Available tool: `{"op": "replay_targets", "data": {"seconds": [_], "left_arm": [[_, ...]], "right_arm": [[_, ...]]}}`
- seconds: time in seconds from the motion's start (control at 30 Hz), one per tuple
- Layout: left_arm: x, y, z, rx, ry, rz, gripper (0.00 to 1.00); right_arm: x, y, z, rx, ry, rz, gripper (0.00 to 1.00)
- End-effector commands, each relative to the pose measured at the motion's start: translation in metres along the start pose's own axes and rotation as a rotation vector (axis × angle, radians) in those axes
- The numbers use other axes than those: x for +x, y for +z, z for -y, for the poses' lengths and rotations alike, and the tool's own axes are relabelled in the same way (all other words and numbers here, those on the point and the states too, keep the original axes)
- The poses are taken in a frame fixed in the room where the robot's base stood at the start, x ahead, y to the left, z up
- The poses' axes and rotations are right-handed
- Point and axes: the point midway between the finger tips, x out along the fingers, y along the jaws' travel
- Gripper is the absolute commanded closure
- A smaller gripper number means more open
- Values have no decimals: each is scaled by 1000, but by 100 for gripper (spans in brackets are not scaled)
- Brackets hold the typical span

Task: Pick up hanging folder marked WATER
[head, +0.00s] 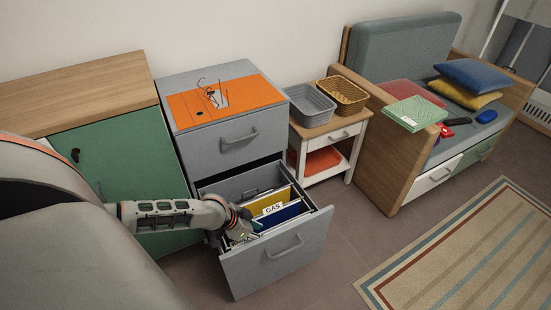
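The lower drawer (278,258) of a grey filing cabinet is pulled open. Hanging folders stand inside it: a yellow one (266,201) and a blue one (283,216) show, with a white label (272,209) that reads GAS. No label reading WATER can be made out. My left gripper (250,229) is at the left front part of the open drawer, beside the blue folder. It is small and partly hidden, so I cannot tell whether its fingers are open or hold anything. My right gripper is not in view.
An orange folder (250,95) with wire-rimmed items lies on the cabinet top. A side table (340,125) at its right holds a grey basket (309,103) and a wicker basket (348,95). A green cabinet (125,160) stands left. A striped rug (470,255) lies on the floor at right.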

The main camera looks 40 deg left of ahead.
Motion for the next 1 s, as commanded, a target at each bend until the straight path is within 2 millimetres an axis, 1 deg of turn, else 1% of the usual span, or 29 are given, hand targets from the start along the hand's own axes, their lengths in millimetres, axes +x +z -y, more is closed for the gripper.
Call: {"op": "replay_targets", "data": {"seconds": [0.03, 0.1, 0.23, 0.3, 0.37, 0.5, 0.57, 0.7, 0.8, 0.9, 1.0], "left_arm": [[13, 8, -2, -5, 4, 10, 68], [22, 7, -2, -3, 4, 9, 68], [31, 4, -1, -2, 2, 5, 68], [34, 3, -1, -1, 1, 4, 68], [39, 4, -1, -2, 2, 4, 68], [62, 8, -3, -4, 4, 10, 68], [72, 10, -3, -5, 5, 12, 68], [88, 7, -2, -3, 3, 8, 68], [92, 4, -2, -2, 2, 4, 68], [91, 1, -1, 0, 1, 1, 68], [90, 0, -1, 0, 1, 0, 68]], "right_arm": [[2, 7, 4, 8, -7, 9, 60], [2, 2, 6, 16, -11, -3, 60], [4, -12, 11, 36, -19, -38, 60], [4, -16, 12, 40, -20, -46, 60], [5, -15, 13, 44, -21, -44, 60], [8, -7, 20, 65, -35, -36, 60], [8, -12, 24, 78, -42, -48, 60], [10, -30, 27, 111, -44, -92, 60], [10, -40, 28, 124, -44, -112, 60], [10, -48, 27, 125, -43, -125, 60], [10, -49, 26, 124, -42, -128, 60]]}}
